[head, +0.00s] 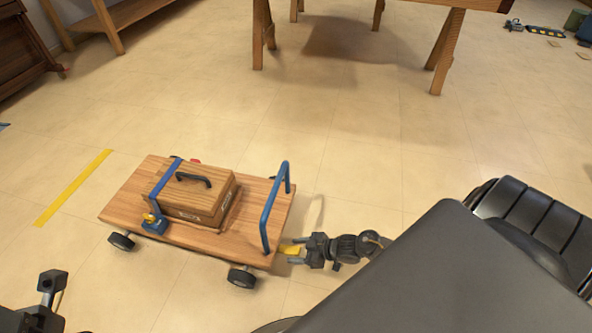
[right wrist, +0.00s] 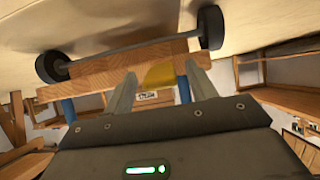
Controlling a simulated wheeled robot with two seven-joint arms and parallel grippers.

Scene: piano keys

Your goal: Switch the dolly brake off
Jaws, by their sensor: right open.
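The dolly (head: 130,190) is a wooden platform on small black wheels with a blue push handle (head: 268,212). A yellow brake pedal (head: 291,249) sticks out low at its right end. My right gripper (head: 303,247) is at the pedal. In the right wrist view, which looks upside down, the yellow pedal (right wrist: 160,77) shows between the open fingers of my right gripper (right wrist: 161,70), in front of the dolly's wooden edge (right wrist: 90,87). I cannot tell whether a finger touches it. My left gripper (head: 50,285) is at the lower left, well away from the dolly, its jaws unclear.
A wooden box (head: 190,196) with a black handle is held on the dolly by a blue strap (head: 164,180). A yellow floor stripe (head: 75,187) lies to the left. A trestle table (head: 445,50) stands behind. The floor between is clear.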

